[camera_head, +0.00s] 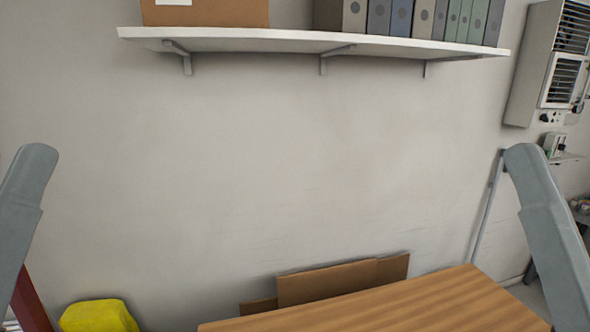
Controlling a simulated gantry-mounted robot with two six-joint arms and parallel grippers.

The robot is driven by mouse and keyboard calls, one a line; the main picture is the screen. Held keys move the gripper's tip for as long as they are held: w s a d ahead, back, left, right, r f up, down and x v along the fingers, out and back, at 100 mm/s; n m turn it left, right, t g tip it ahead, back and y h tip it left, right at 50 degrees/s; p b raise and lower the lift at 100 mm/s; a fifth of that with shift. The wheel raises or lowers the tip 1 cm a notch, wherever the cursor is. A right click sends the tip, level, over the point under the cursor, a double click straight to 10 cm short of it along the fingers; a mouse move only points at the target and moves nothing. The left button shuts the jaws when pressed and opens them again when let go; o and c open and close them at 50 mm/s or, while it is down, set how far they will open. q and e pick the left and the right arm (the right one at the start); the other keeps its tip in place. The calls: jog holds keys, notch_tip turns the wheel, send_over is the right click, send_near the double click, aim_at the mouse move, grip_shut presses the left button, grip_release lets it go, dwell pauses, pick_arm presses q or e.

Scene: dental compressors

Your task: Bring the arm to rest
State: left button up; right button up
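Parts of my two arms show at the sides of the head view. A grey link of my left arm (22,210) rises along the left edge. A grey link of my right arm (548,220) slants down along the right edge. Neither gripper is in the picture, so I cannot see their fingers or anything they may hold.
A wooden table top (390,310) fills the bottom centre and right; its visible part is bare. Cardboard (335,282) leans at the wall behind it. A white shelf (300,40) holds a box (205,12) and binders (400,18). A yellow object (98,316) is lower left.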

notch_tip(320, 180, up, 23)
jog(key=p, duration=1.9)
